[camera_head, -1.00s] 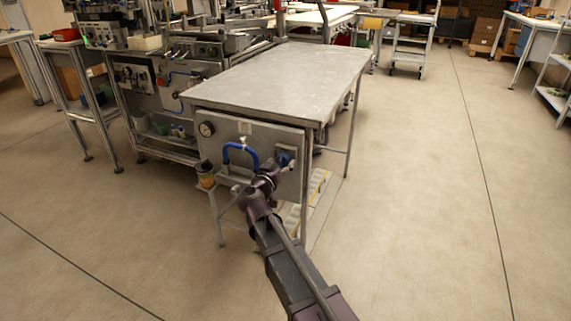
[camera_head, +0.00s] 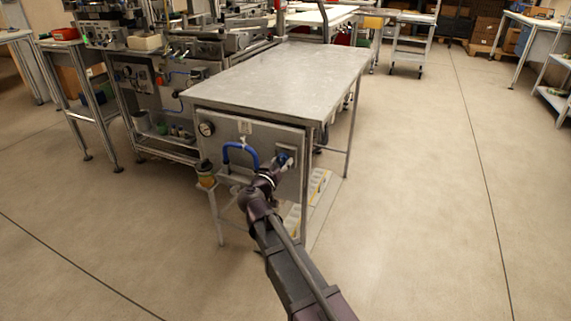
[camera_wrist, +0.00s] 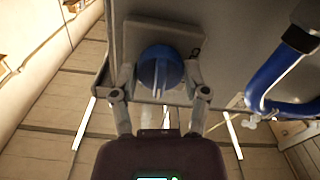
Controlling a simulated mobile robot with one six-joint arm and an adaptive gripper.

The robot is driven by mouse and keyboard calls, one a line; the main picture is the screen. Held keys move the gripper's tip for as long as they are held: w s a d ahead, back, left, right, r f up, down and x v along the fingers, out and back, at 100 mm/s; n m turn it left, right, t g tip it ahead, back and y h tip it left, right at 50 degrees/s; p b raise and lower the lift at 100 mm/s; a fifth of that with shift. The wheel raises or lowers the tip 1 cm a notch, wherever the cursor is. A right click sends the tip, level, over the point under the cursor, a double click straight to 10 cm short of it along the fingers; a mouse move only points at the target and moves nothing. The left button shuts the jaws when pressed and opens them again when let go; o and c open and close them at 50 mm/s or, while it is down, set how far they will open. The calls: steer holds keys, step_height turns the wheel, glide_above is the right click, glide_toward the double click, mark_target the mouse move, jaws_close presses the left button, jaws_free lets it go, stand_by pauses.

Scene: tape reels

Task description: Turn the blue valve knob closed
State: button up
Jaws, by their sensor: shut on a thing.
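The blue valve knob (camera_wrist: 160,70) sits on a grey square plate (camera_wrist: 178,38) on the panel. In the wrist view my gripper (camera_wrist: 160,80) has one finger on each side of the knob, shut on it. In the head view the knob (camera_head: 282,158) is small and partly hidden by my gripper (camera_head: 284,165), which reaches it from below. A raised ridge shows across the knob's face, running roughly up and down in the wrist view.
A blue hose (camera_head: 240,148) loops on the panel left of the knob, and a round gauge (camera_head: 206,129) sits at the panel's upper left. The metal tabletop (camera_head: 285,80) overhangs the panel. A small cup (camera_head: 206,174) stands at the left. The floor (camera_head: 420,200) at the right is clear.

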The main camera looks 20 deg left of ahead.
steer(key=n, duration=0.4)
steer(key=shift+n, duration=0.4)
steer(key=n, duration=0.4)
steer(key=shift+n, duration=0.3)
steer(key=n, duration=0.4)
steer(key=shift+a, duration=0.1)
steer(key=shift+w+n, duration=0.1)
steer(key=shift+n, duration=2)
steer(key=o, duration=1.1)
steer(key=shift+o, duration=0.2)
